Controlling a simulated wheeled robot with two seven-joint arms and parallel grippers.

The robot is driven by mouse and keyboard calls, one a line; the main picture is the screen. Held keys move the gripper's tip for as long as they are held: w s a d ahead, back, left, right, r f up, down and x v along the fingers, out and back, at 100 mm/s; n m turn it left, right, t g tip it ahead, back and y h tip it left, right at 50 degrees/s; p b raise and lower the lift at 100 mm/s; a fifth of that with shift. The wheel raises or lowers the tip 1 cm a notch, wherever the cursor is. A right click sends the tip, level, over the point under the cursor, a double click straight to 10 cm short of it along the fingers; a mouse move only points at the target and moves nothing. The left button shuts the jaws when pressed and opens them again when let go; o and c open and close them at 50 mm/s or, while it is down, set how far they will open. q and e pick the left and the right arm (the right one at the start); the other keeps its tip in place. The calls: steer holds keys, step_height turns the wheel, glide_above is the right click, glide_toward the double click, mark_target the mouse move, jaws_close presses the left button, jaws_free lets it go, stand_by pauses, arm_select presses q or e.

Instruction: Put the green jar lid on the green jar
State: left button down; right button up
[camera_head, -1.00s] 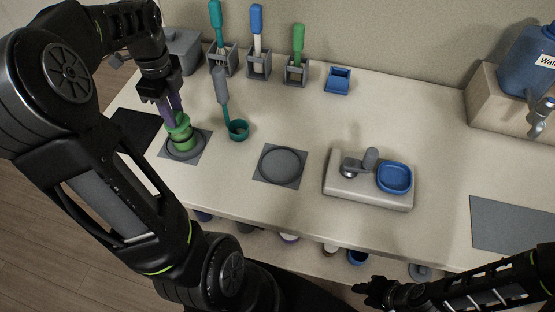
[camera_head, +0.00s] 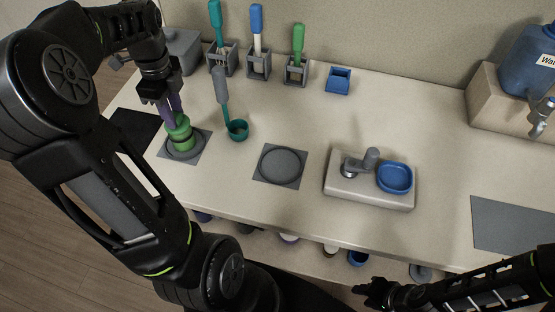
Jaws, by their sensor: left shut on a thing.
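The green jar (camera_head: 183,144) stands on the round grey plate of a grey mat at the left of the counter. The green jar lid (camera_head: 178,121) is at the top of the jar, upright or nearly so. My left gripper (camera_head: 174,108), with purple fingers, points down and is shut on the lid. Whether the lid is fully seated or slightly above the rim cannot be told, as the fingers hide part of it. My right gripper (camera_head: 366,291) is low in front of the counter, away from the jar; its finger opening is unclear.
An empty round grey plate (camera_head: 282,165) and a warmer with a blue dish (camera_head: 394,177) are further right. Tool holders (camera_head: 258,64) line the back.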

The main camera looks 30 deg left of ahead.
arm_select(q)
steer(key=shift+f, duration=0.3)
steer(key=c, duration=1)
jaws_free()
steer(key=shift+c, duration=0.2)
steer(key=shift+r, duration=0.1)
steer(key=shift+r+p, duration=1.95)
steer(key=shift+r, duration=0.7)
steer(key=shift+r+p, duration=0.45)
steer(key=shift+r, duration=0.8)
